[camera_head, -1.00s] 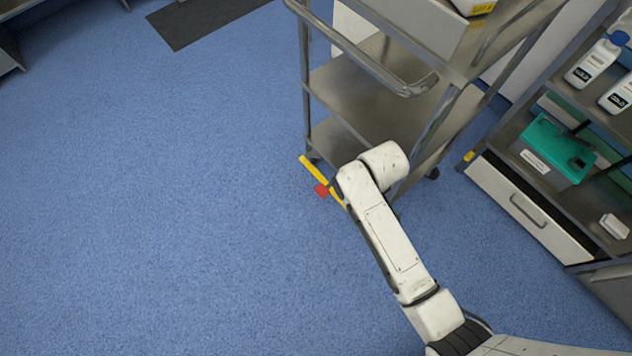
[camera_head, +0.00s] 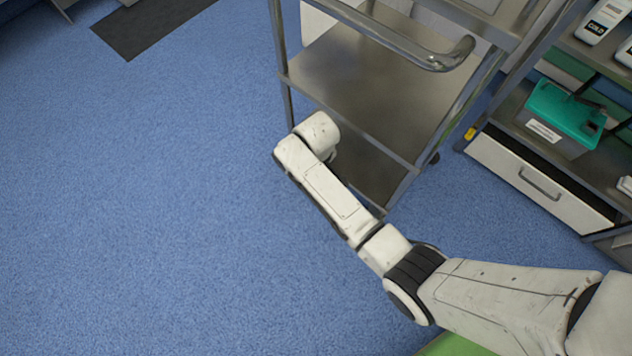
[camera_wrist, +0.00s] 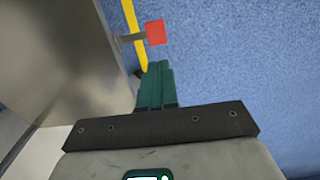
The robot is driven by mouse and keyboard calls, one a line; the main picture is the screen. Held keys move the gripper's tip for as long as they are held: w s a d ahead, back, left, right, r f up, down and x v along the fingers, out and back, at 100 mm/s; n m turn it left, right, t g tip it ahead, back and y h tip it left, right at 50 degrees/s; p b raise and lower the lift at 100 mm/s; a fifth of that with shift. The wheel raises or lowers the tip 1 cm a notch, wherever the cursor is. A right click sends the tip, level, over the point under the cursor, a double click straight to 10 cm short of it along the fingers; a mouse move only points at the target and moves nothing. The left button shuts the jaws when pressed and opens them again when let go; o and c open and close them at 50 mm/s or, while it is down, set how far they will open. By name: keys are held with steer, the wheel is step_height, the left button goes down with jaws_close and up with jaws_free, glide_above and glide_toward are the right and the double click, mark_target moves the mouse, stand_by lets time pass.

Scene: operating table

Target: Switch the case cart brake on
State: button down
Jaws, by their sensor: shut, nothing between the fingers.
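The case cart (camera_head: 350,75) is a steel cart with shelves and a tubular handle, standing at the upper middle of the head view. My arm reaches over its lower left corner and hides the brake there. In the wrist view, the brake shows as a red pedal (camera_wrist: 155,32) on a short dark lever beside a yellow bar (camera_wrist: 131,22). My gripper (camera_wrist: 158,66) has green fingers, which are shut and empty. In that view the fingertips appear just below the red pedal; I cannot tell whether they touch it. The cart's steel panel (camera_wrist: 75,55) fills the left side.
A steel shelf unit with a white drawer (camera_head: 540,180) and a teal box (camera_head: 563,112) stands to the right of the cart. A dark mat (camera_head: 145,25) lies at the upper left. The blue floor (camera_head: 130,200) left of the cart is clear.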

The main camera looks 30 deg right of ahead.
steer(key=shift+f, duration=0.15)
step_height(320, 180, down, 14)
steer(key=b, duration=0.8)
steer(key=shift+s, duration=0.1)
steer(key=shift+s+a+f+h, duration=0.1)
steer(key=shift+a+f+h, duration=0.1)
steer(key=shift+f+h, duration=0.35)
steer(key=shift+a+f+t+h+b, duration=0.2)
steer(key=shift+f+t+h+b, duration=0.2)
steer(key=shift+f+h+b, duration=0.35)
steer(key=shift+r, duration=0.2)
steer(key=shift+r+p, duration=0.75)
steer(key=shift+p, duration=0.3)
